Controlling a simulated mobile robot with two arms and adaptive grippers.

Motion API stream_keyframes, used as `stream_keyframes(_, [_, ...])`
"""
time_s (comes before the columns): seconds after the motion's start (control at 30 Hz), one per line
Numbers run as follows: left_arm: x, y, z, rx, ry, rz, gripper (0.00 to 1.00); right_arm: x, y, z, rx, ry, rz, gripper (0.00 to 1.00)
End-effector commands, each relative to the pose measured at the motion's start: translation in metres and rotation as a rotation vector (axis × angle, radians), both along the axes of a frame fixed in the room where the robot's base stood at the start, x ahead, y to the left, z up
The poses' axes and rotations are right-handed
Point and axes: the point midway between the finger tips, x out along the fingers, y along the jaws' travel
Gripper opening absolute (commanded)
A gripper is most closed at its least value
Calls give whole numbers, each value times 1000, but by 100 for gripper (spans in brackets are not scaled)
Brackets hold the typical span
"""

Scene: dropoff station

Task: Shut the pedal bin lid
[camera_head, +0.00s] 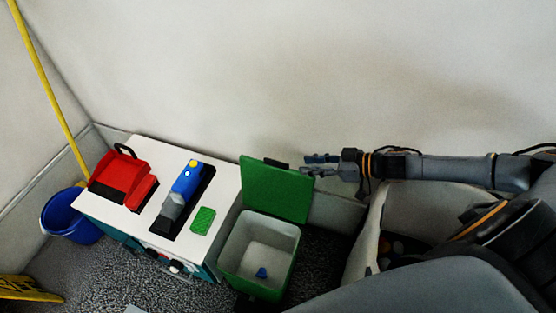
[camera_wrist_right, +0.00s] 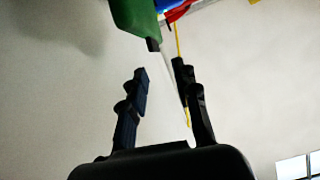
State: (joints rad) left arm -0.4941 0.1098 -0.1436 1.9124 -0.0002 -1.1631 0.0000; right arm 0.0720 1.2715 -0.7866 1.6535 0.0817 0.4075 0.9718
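The pedal bin (camera_head: 292,268) is green with a pale inner bucket. Its green lid (camera_head: 275,195) stands open and upright at the back, with a dark tab (camera_head: 276,163) on its upper edge. My right gripper (camera_head: 312,164) is just right of the lid's upper right corner, with its fingers pointing left. In the right wrist view, the two fingers of my right gripper (camera_wrist_right: 163,80) are apart with nothing between them. The lid (camera_wrist_right: 134,16) and its dark tab (camera_wrist_right: 153,44) show beyond the fingertips. My left gripper is not in view.
A white-topped cabinet (camera_head: 226,176) left of the bin carries a red item (camera_head: 122,180), a blue and grey device (camera_head: 183,190) and a green sponge (camera_head: 203,220). A blue bucket (camera_head: 70,217) stands at far left. A small blue object (camera_head: 262,272) lies inside the bin. The wall is close behind.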

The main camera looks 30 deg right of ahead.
Motion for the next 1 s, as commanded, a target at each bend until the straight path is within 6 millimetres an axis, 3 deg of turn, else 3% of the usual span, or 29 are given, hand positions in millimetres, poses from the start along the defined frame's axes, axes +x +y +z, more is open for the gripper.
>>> stream_keyframes(0.1, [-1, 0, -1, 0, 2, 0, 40, -2, -20, 10, 13, 9, 19, 30])
stream_keyframes(0.27, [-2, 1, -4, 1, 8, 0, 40, 2, -20, 10, 23, 12, 27, 30])
stream_keyframes(0.8, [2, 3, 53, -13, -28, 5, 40, 70, 49, -29, 22, 9, 28, 30])
stream_keyframes(1.0, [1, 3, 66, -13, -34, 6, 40, 84, 62, -38, 21, 11, 26, 30])
